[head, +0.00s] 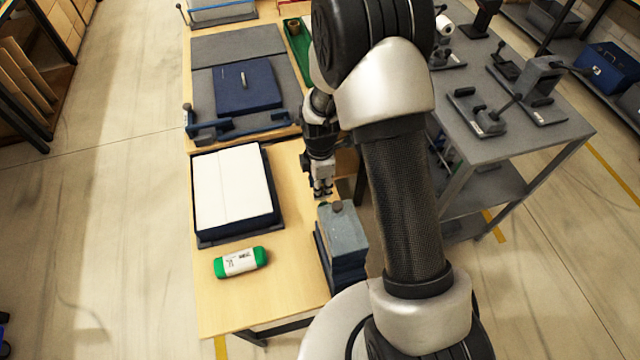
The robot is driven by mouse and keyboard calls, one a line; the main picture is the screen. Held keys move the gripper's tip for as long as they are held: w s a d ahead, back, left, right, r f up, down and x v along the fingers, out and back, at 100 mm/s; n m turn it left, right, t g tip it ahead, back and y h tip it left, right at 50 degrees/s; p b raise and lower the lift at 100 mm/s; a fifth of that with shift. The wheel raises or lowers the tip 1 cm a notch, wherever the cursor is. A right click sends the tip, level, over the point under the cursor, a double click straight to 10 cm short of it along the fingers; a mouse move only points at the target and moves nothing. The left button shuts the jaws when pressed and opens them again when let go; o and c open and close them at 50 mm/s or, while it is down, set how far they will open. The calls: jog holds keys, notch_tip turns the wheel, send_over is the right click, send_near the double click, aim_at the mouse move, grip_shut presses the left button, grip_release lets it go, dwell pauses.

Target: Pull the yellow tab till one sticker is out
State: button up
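No yellow tab or sticker can be made out in the head view. My gripper (322,192) hangs fingers down over the right edge of the wooden table (290,290). It is just behind a grey-topped box (343,236) with dark blue sides and a small dark piece on its top. The fingertips look close to the box's far edge; whether they touch it I cannot tell. The fingers are too small to show whether they are open or shut. My arm hides the area to the right of the box.
A dark tray with a white pad (232,188) lies left of my gripper. A green-ended white pack (240,262) lies in front of it. Behind are a folded navy garment (247,87) on a grey mat and a blue clamp bar (240,126). A grey bench (540,135) with tools stands right.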

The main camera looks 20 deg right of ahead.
notch_tip(320, 180, up, 12)
dwell(0.6)
jog(key=shift+r, duration=0.1)
dwell(0.4)
jog(key=s+r+m+t, duration=0.2)
jog(key=s+r+m, duration=0.75)
jog(key=r, duration=0.55)
jog(key=s+r+m+t, duration=0.1)
jog(key=s+r+m, duration=0.1)
jog(key=s+m, duration=0.2)
jog(key=s+r+m+t, duration=0.1)
jog(key=s+m, duration=0.3)
jog(key=s, duration=0.5)
jog(key=shift+s+r+t, duration=0.3)
jog(key=shift+r, duration=0.45)
